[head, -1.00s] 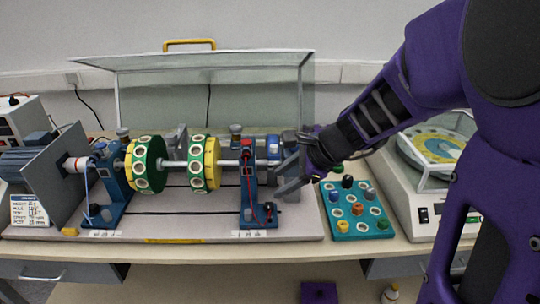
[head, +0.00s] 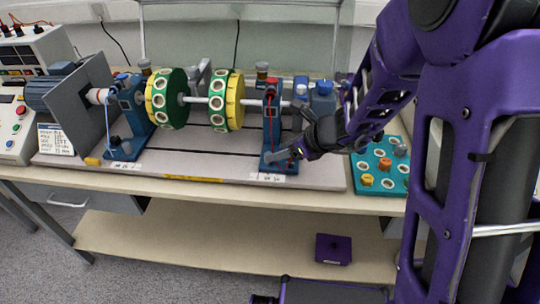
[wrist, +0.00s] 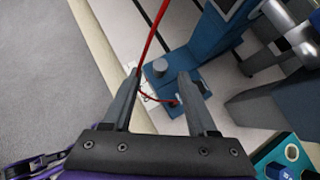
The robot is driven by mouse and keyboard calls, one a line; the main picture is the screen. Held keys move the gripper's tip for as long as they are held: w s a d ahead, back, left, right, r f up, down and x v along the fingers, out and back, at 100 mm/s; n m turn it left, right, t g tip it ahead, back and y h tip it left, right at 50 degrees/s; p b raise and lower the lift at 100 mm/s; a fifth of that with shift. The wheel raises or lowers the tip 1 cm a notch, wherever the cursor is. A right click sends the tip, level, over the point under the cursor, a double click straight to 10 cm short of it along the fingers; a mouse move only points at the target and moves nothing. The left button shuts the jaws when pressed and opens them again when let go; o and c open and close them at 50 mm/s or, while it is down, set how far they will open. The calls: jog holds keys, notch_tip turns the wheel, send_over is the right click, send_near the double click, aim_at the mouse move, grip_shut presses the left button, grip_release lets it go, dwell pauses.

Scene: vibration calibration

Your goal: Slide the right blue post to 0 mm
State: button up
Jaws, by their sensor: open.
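The right blue post (head: 271,118) stands upright on the grey bed, carrying the right end of the shaft. In the wrist view its blue foot (wrist: 176,66) lies between and just beyond my fingers, with a grey knob (wrist: 160,67) and a red cable (wrist: 150,40) on it. My gripper (head: 283,157) is open at the right side of the post's foot; in the wrist view the open jaws (wrist: 162,85) straddle part of the foot. I cannot tell whether a finger touches it. A white scale label (head: 268,177) sits on the bed's front edge below the post; its marks are too small to read.
The left blue post (head: 132,108) and the green and yellow discs (head: 224,102) are to the left. A teal tray (head: 376,187) with knobs lies right of the bed, close under my arm. A purple box (head: 333,249) is on the lower shelf.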

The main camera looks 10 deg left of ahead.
jog(key=b+x, duration=0.1)
jog(key=x, duration=0.4)
jog(key=shift+w+a+f, duration=0.15)
jog(key=shift+a+f, duration=0.05)
jog(key=shift+f, duration=0.05)
grip_shut()
dwell(1.2)
